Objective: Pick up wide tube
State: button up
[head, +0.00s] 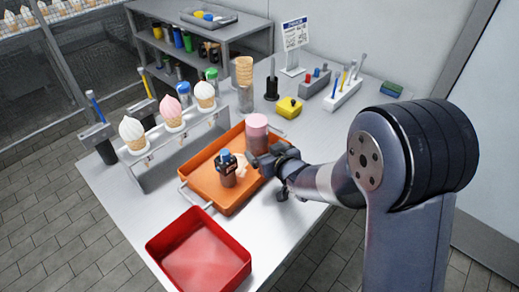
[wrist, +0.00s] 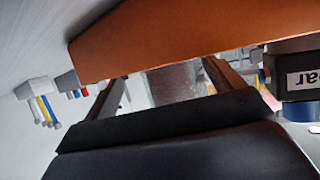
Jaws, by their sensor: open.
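The wide tube (head: 257,136), a clear, pinkish cylinder with a pale pink top, stands upright in the orange tray (head: 200,188). My gripper (head: 262,164) is low over the tray's right side, close beside the tube. In the wrist view my gripper (wrist: 167,72) is open, with one finger on each side of a greyish see-through cylinder (wrist: 172,84) that looks like the tube's body. I cannot tell whether either finger touches it. The tray (wrist: 165,40) fills the top of that view.
A dark bottle with a blue cap (head: 227,170) stands in the tray close to my gripper; its label shows in the wrist view (wrist: 303,80). A red bin (head: 200,256) is in front. A cone rack (head: 165,150) stands left; a yellow block (head: 289,108) lies behind.

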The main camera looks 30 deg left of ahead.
aim_at(262, 149)
jog(key=shift+p+x, duration=0.3)
jog(key=shift+x, duration=2.05)
jog(key=shift+s, duration=0.15)
jog(key=c, duration=1)
